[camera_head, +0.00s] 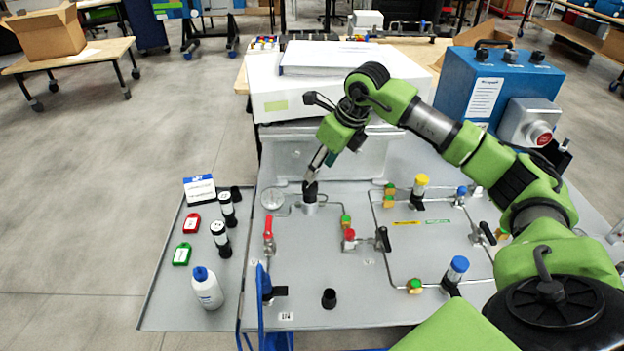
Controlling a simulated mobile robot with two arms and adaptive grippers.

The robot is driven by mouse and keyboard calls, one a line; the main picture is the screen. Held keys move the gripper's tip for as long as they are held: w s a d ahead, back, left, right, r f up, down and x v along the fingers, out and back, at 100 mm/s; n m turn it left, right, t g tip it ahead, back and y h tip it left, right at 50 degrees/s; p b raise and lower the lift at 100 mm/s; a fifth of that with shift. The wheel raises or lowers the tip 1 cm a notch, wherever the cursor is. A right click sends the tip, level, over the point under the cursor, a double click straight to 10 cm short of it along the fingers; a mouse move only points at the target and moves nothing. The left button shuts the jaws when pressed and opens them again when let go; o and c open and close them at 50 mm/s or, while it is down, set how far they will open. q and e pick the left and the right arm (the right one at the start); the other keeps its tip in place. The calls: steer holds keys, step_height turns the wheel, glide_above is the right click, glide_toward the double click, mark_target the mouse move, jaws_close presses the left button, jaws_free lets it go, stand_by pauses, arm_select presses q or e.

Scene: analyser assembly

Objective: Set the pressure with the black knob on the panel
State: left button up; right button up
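The black knob (310,192) stands upright on a silver base on the grey panel (310,255), at the panel's back left. A round pressure gauge (272,200) lies to its left, joined by a thin pipe; its reading is too small to make out. My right gripper (314,174) comes down from above at a tilt, with its fingertips at the top of the knob. The fingertips overlap the knob, and I cannot tell whether they grip it or only touch it. My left gripper is out of view.
A red-handled valve (268,232), a yellow-topped fitting (420,183) and a blue-topped fitting (457,266) rise from the panel. A side tray (165,300) holds a white bottle (207,288) and tags. A blue box (497,85) stands behind my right arm.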

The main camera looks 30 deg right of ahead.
mark_target(312, 185)
steer(key=p+x, duration=0.1)
steer(key=x, duration=0.5)
steer(key=shift+w+f, duration=0.2)
steer(key=shift+w, duration=0.05)
steer(key=shift+w+f, duration=0.1)
steer(key=shift+f, duration=0.2)
steer(key=shift+w+f, duration=0.15)
steer(key=shift+f, duration=0.2)
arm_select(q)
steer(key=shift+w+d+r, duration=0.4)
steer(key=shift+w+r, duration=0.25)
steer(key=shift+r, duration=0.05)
arm_select(e)
steer(key=c, duration=1.1)
